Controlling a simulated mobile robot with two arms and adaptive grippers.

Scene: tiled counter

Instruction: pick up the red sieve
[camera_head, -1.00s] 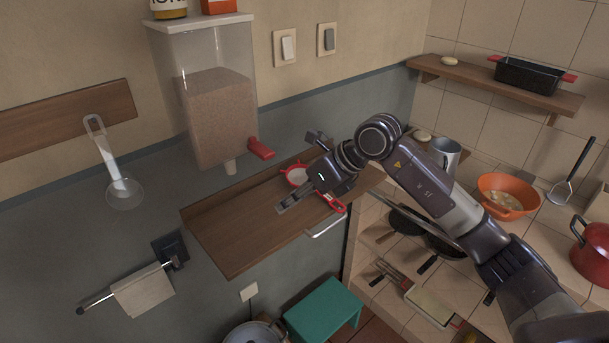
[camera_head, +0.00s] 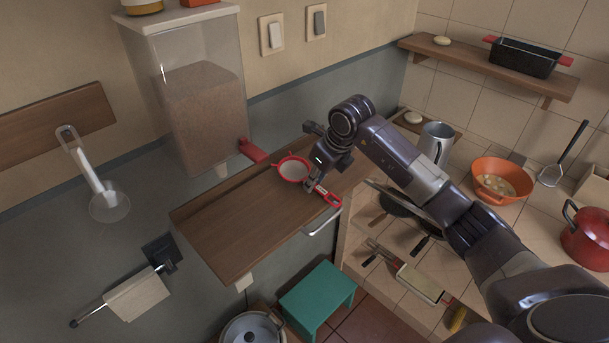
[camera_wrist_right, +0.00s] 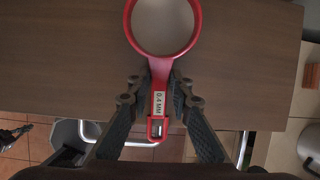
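The red sieve (camera_head: 294,168) lies on the brown wooden board, its round rim toward the wall and its handle toward the front edge. In the right wrist view the sieve (camera_wrist_right: 158,68) shows its pale mesh at the top and a handle labelled "0.4 MM" pointing down. My right gripper (camera_head: 313,184) is over the sieve's handle. In the wrist view its two fingers (camera_wrist_right: 159,88) stand on either side of the handle, with a gap to it on both sides. My left gripper is in no view.
The wooden board (camera_head: 235,230) is otherwise clear to the left. A dispenser with a red spout (camera_head: 252,150) hangs above it. A metal rail (camera_head: 322,222) runs at its front edge. Pans (camera_head: 405,208), a metal mug (camera_head: 437,143) and an orange bowl (camera_head: 502,180) stand to the right.

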